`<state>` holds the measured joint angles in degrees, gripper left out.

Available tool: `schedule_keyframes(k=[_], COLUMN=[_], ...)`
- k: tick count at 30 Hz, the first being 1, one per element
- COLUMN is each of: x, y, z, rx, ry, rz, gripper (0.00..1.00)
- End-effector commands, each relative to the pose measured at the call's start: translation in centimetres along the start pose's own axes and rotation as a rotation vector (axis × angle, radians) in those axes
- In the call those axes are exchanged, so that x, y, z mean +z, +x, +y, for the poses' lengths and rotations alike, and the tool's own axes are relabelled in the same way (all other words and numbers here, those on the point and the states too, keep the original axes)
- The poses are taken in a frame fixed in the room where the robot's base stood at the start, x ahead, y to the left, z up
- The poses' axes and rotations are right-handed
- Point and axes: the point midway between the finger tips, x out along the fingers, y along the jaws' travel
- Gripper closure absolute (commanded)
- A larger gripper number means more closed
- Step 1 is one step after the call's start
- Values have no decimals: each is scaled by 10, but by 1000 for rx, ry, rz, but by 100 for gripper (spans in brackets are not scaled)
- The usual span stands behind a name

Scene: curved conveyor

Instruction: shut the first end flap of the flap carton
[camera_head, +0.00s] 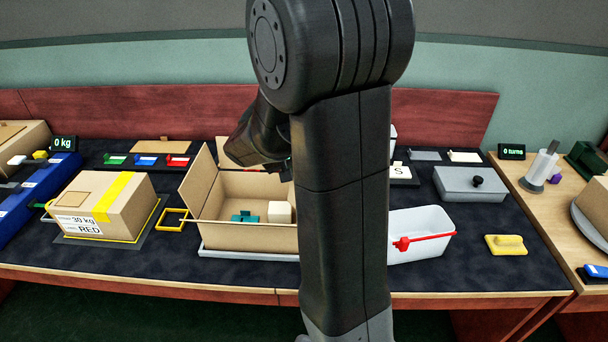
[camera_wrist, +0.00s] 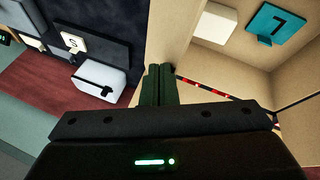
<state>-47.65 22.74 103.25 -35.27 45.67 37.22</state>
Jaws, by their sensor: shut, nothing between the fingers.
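The flap carton (camera_head: 245,238) stands open on the table. Its left end flap (camera_head: 198,183) stands up at a tilt, and a tall back panel (camera_head: 229,158) rises behind. The right end is hidden by my arm. Inside lie a teal piece (camera_head: 245,216) and a cream block (camera_head: 279,212).
A sealed carton (camera_head: 132,213) labelled 30 kg RED stands left, with a yellow frame (camera_head: 173,219) between it and the flap carton. A white bin (camera_head: 421,224) with a red bar is to the right, near a grey box (camera_head: 470,183) and a yellow block (camera_head: 506,244).

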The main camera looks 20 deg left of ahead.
Motion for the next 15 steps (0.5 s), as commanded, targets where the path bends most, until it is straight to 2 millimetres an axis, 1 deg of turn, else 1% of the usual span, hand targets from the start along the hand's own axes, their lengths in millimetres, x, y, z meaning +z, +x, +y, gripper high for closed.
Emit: schedule_keyframes(k=[1,3,8,15], x=[1,0,-2,-3], y=[9,11,16,28], z=[-12,-20,-36,-58], rx=[38,97,233,427], ry=[-23,-50,-112,-199], rz=[-8,-24,-61,-113], gripper=[100,100,100,100])
